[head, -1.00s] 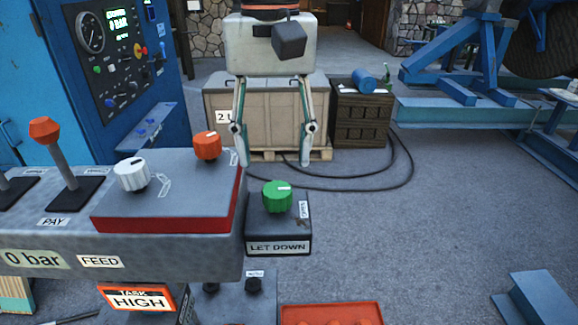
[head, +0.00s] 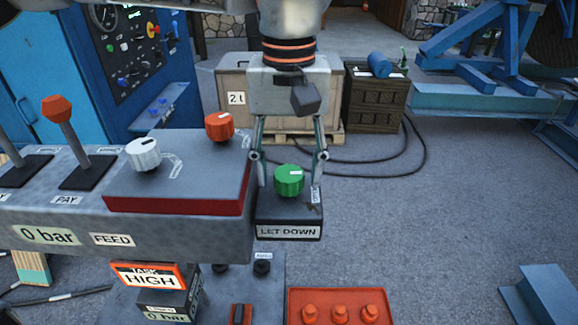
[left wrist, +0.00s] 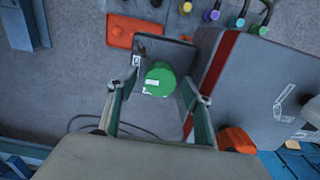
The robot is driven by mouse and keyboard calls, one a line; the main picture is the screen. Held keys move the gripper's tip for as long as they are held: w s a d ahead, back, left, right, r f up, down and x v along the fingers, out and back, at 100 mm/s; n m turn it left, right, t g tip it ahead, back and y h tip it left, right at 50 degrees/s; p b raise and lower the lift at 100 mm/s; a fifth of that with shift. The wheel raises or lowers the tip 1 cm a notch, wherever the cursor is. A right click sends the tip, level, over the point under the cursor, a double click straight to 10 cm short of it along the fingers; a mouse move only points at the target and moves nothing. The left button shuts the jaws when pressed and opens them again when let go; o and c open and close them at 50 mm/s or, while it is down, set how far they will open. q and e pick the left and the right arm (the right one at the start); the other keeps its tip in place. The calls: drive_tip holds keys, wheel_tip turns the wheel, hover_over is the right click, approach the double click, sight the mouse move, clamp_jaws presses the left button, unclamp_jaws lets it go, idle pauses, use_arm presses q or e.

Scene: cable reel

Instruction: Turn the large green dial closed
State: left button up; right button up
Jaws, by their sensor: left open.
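The large green dial (head: 289,180) sits on top of the dark "LET DOWN" box (head: 290,232). Its white mark points to the right in the head view. My left gripper (head: 290,180) is open, pointing down, with one finger on each side of the dial. In the left wrist view the green dial (left wrist: 160,79) lies between the spread fingertips (left wrist: 156,90), with gaps visible beside it. I cannot tell whether a finger touches it. My right gripper is not in view.
An orange dial (head: 219,126) and a white dial (head: 143,154) stand on the red-edged panel (head: 175,205) at left. A red box (head: 342,308) with orange knobs is in front. The floor at right is mostly clear.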

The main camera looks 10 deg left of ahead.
use_arm(q)
drive_tip(key=c, duration=1.1)
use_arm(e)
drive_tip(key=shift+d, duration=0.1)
